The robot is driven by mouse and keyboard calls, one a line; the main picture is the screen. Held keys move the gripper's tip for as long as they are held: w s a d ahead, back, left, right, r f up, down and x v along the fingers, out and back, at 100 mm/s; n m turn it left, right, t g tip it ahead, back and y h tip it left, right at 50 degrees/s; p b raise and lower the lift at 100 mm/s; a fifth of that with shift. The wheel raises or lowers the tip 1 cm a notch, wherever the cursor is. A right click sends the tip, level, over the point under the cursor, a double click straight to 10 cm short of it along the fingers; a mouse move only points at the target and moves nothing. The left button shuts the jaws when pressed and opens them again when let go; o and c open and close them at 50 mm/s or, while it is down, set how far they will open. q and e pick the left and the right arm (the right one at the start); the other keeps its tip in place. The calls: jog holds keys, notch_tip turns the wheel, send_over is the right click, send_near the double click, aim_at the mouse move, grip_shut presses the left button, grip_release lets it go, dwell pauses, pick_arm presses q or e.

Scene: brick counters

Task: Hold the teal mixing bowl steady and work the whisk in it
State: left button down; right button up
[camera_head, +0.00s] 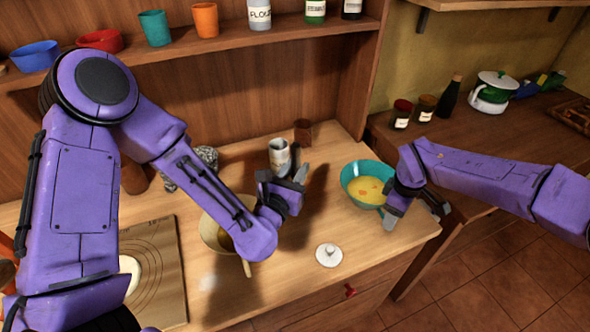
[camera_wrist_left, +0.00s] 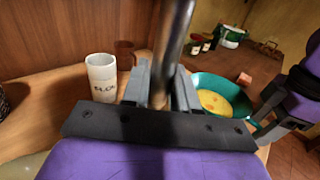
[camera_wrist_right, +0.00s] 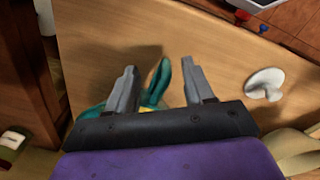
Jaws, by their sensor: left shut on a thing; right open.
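The teal mixing bowl (camera_head: 348,178), with yellow liquid inside, stands on the wooden counter near its right end. My left gripper (camera_head: 295,186) is left of the bowl, apart from it. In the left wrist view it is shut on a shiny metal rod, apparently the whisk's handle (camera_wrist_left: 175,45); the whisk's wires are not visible. My right gripper (camera_wrist_right: 160,85) is open at the bowl's right front side. Most of the bowl is hidden there by the gripper.
A white canister (camera_head: 279,155) and brown cup (camera_head: 303,132) stand behind my left gripper. A white lid (camera_head: 329,257) lies in front of the teal bowl. A cream bowl (camera_head: 212,236) and baking mat (camera_head: 165,262) are on the left. The counter's right edge is close to the bowl.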

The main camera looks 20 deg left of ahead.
pick_arm(q)
jog(key=shift+s+f+b, duration=0.2)
jog(key=shift+f+b, duration=0.4)
jog(key=shift+f, duration=0.15)
pick_arm(e)
notch_tip(320, 180, down, 3)
jog(key=shift+s+f, duration=0.15)
pick_arm(q)
jog(key=shift+w+f, duration=0.1)
pick_arm(e)
jog(key=shift+f, duration=0.2)
